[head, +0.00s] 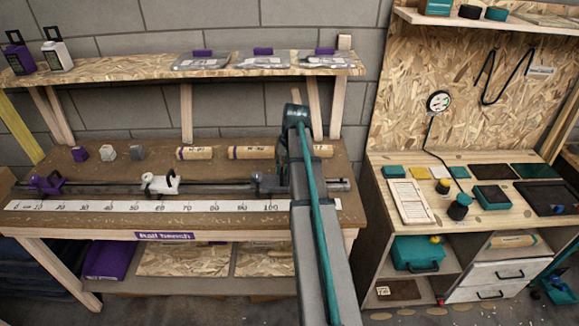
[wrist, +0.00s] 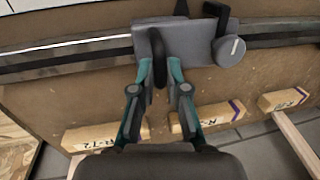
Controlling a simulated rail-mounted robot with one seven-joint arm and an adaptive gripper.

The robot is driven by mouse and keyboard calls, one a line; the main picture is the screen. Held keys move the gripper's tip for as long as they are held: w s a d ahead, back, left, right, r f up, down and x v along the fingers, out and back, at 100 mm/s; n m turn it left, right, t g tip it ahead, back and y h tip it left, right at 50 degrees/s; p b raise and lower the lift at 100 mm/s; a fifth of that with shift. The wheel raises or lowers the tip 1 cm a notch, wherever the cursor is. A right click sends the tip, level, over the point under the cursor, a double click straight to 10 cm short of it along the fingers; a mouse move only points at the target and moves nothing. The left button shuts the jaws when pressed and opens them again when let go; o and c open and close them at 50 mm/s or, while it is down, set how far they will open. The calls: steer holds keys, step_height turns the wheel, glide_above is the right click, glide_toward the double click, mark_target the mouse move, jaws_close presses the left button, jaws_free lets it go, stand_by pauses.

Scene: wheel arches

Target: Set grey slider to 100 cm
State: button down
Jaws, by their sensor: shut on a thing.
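The dark grey slider (head: 268,184) sits on the long rail near the 100 mark of the white scale (head: 150,206) in the head view; my arm hides its right part. In the wrist view its grey body (wrist: 190,46) carries a black upright handle and a round knob (wrist: 230,51) with a white line. My gripper (wrist: 160,70) is shut on the slider's black handle (wrist: 157,45), one finger on each side. The exact reading is hidden or too small to tell. My gripper is hidden behind my arm in the head view.
A white slider (head: 160,184) and a purple slider (head: 47,184) stand on the same rail further left. Wooden blocks (head: 195,153) and small cubes (head: 108,153) lie behind the rail. A side bench (head: 480,215) with tools stands at right.

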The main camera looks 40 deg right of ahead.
steer(key=shift+s+d, duration=0.25)
steer(key=shift+d, duration=0.15)
steer(key=shift+a, duration=0.1)
steer(key=c, duration=1.2)
jaws_free()
steer(key=shift+w, duration=0.1)
steer(key=r, duration=0.4)
steer(key=s+d+r, duration=0.1)
steer(key=r, duration=0.6)
steer(key=shift+s+d+r, duration=0.25)
steer(key=shift+d+r, duration=0.15)
